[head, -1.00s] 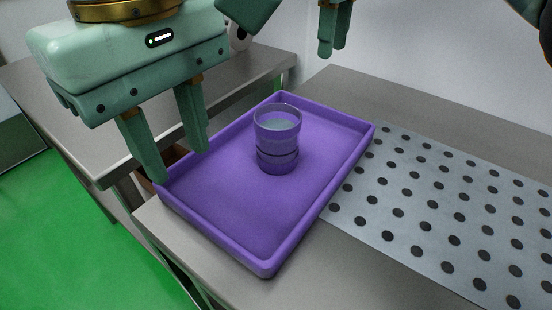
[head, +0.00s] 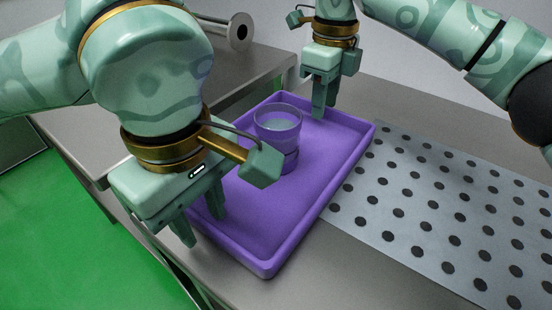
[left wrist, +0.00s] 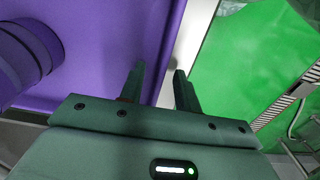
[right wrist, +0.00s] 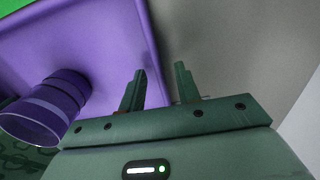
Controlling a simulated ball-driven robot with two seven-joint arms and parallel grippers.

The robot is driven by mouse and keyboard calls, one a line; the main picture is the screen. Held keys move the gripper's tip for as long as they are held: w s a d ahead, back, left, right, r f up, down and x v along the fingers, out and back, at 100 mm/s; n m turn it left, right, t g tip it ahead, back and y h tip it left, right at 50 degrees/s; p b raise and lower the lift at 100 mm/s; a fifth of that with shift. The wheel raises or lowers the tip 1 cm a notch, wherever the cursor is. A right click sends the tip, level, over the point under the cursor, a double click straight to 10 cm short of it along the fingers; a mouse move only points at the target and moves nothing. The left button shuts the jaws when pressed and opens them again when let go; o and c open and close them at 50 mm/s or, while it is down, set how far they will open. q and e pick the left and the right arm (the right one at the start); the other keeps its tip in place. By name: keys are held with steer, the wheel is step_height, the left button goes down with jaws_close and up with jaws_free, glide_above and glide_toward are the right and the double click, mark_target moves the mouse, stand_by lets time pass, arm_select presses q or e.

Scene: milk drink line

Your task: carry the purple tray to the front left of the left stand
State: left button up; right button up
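The purple tray (head: 264,262) lies on a grey metal table, partly on its bare top beside a dotted plate. A see-through cup (head: 278,130) stands upright on the tray; it also shows in the left wrist view (left wrist: 22,55) and the right wrist view (right wrist: 48,108). My left gripper (head: 202,230) is open at the tray's near left wall, one finger inside and one outside; the wall between them is partly hidden. My right gripper (head: 325,112) is open at the far wall, its fingers on either side of the rim. Neither is visibly closed on the tray.
The pale plate with dark dots (head: 440,210) lies right of the tray. Another grey table (head: 75,130) stands at the left across a gap, with a roll-like metal part (head: 238,30) behind. Green floor (head: 70,240) shows at the lower left.

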arm_select(q)
jaws_close()
arm_select(e)
jaws_close()
steer(key=shift+r, duration=0.1)
